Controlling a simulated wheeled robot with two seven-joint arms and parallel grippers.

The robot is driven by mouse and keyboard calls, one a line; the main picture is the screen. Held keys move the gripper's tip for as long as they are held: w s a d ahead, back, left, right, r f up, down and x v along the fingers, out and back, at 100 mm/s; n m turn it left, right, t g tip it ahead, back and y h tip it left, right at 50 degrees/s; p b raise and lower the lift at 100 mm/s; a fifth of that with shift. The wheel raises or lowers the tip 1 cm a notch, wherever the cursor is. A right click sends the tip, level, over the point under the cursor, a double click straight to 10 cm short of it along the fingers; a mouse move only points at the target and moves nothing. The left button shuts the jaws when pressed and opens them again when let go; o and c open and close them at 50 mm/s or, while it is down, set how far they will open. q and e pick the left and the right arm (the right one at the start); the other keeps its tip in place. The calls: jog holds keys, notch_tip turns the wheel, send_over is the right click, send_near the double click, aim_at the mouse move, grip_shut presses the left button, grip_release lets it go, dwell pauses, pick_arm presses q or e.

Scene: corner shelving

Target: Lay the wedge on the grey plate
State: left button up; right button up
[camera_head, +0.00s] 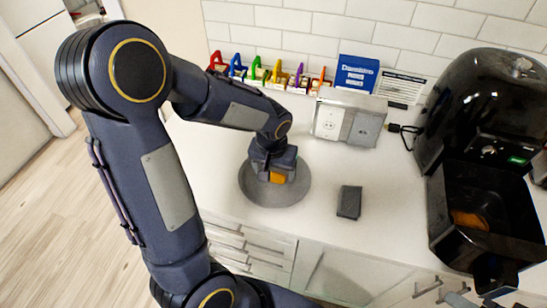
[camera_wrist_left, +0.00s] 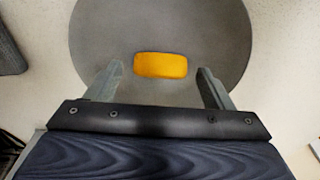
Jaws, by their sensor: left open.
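The orange-yellow wedge (camera_head: 279,178) lies on the grey plate (camera_head: 262,196), a round plate on the white counter. In the left wrist view the wedge (camera_wrist_left: 160,65) shows as a rounded block on the bare grey plate (camera_wrist_left: 160,22). My left gripper (camera_head: 273,175) is above the plate and partly hides the wedge in the head view. In the left wrist view its fingers (camera_wrist_left: 160,72) are apart, one on each side of the wedge, with visible gaps. My right gripper is not in view.
A dark grey block (camera_head: 349,202) lies right of the plate. A black air fryer (camera_head: 488,105) has its drawer (camera_head: 485,238) pulled out, with an orange-brown piece inside. A silver outlet box (camera_head: 348,118), a blue box (camera_head: 357,75) and coloured holders (camera_head: 259,72) line the wall.

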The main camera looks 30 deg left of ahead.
pick_arm(q)
notch_tip(320, 180, up, 11)
jog(key=s, duration=0.1)
jog(key=s+d+t+h, duration=0.2)
jog(key=s, duration=0.5)
jog(key=s+d+r+m+t+h, duration=0.1)
jog(key=s+d+t+h, duration=0.1)
jog(key=s, duration=0.6)
jog(key=shift+s, duration=0.3)
